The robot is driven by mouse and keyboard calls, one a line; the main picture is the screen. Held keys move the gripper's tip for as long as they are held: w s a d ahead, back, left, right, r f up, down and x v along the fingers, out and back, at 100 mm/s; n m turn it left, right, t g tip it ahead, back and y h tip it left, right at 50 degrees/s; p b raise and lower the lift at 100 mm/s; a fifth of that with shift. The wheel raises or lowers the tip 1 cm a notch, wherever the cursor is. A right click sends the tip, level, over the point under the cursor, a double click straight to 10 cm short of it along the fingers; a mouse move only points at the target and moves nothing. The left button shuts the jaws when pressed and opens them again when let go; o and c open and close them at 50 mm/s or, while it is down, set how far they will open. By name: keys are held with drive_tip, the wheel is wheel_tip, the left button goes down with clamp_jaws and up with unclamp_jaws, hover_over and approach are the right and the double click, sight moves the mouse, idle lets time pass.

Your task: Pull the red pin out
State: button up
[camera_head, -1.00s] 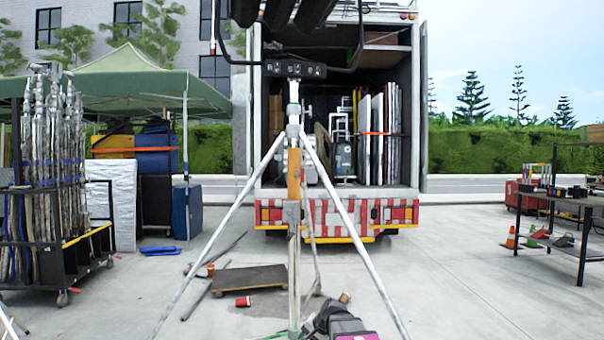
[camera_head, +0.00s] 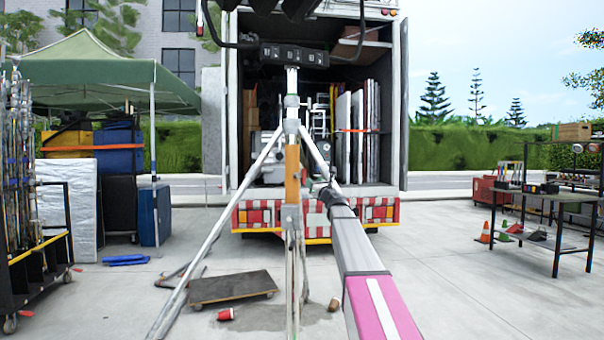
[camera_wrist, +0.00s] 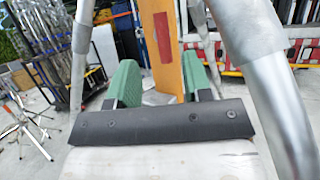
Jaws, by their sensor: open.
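A light stand with an orange section on its post (camera_head: 292,172) stands straight ahead of me, its pale legs spread on the ground. In the wrist view the orange section (camera_wrist: 180,60) is close and carries a small dark red strip (camera_wrist: 162,38); I cannot tell whether this is the red pin. No separate pin shows clearly in the head view. My gripper (camera_wrist: 160,78) is open, its two green fingers apart with the orange section showing beyond and between them. In the head view my gripper (camera_head: 326,192) is just right of the post, small and partly unclear. Nothing is held.
A lamp bank (camera_head: 300,57) tops the stand. A truck with an open cargo bay (camera_head: 315,215) is behind it. A flat dolly (camera_head: 232,288) and a red cup (camera_head: 226,314) lie on the ground. A pole rack (camera_head: 40,250) is left, a work table (camera_head: 545,195) right.

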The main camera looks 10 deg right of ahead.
sight(305, 172)
drive_tip(key=x, duration=1)
drive_tip(key=shift+w+r, duration=0.2)
drive_tip(key=shift+w, duration=0.2)
drive_tip(key=shift+c, duration=0.4)
